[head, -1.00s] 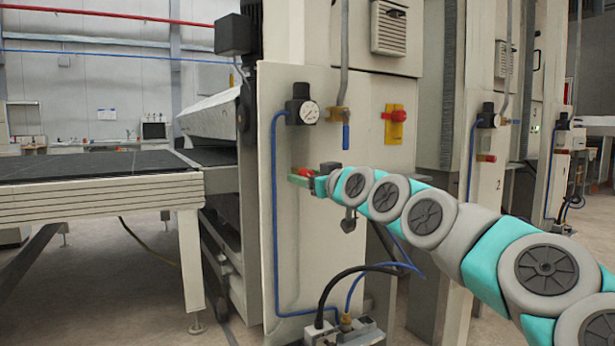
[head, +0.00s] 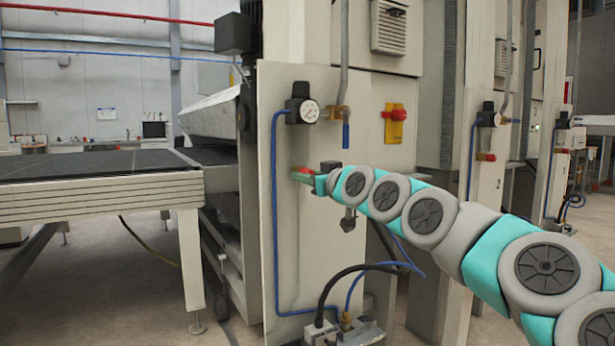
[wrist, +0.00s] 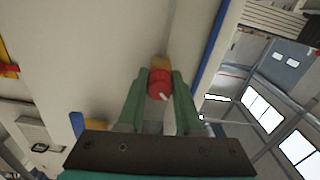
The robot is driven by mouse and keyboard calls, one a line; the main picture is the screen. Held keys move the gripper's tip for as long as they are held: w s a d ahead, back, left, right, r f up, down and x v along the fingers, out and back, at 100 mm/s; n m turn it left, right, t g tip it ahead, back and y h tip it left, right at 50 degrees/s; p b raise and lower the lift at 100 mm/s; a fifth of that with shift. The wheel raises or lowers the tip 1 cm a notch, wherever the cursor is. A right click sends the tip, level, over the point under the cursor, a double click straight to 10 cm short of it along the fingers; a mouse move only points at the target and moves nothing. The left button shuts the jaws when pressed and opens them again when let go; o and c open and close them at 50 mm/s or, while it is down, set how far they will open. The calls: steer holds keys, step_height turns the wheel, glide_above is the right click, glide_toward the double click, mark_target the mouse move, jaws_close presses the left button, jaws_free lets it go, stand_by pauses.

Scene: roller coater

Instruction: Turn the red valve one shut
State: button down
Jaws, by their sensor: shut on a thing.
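The red valve (wrist: 159,83) shows in the wrist view as a round red knob with a small white mark, on a brass-coloured fitting (wrist: 160,63) at the machine panel. My gripper (wrist: 160,92) has its two green fingers on either side of the knob and is shut on it. In the head view my gripper (head: 304,175) is at the panel, below the gauge, and it hides most of the valve. The white mark points toward the lower right in the wrist view.
A pressure gauge (head: 309,111) and a blue-handled valve (head: 346,132) sit above my gripper. A red knob on a yellow plate (head: 395,123) is to the right. A blue hose (head: 274,220) runs down the panel at the left.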

steer(key=shift+m, duration=1.4)
steer(key=c, duration=0.6)
jaws_free()
steer(key=shift+b+v, duration=0.5)
steer(key=shift+v, duration=3.4)
steer(key=shift+f, duration=0.1)
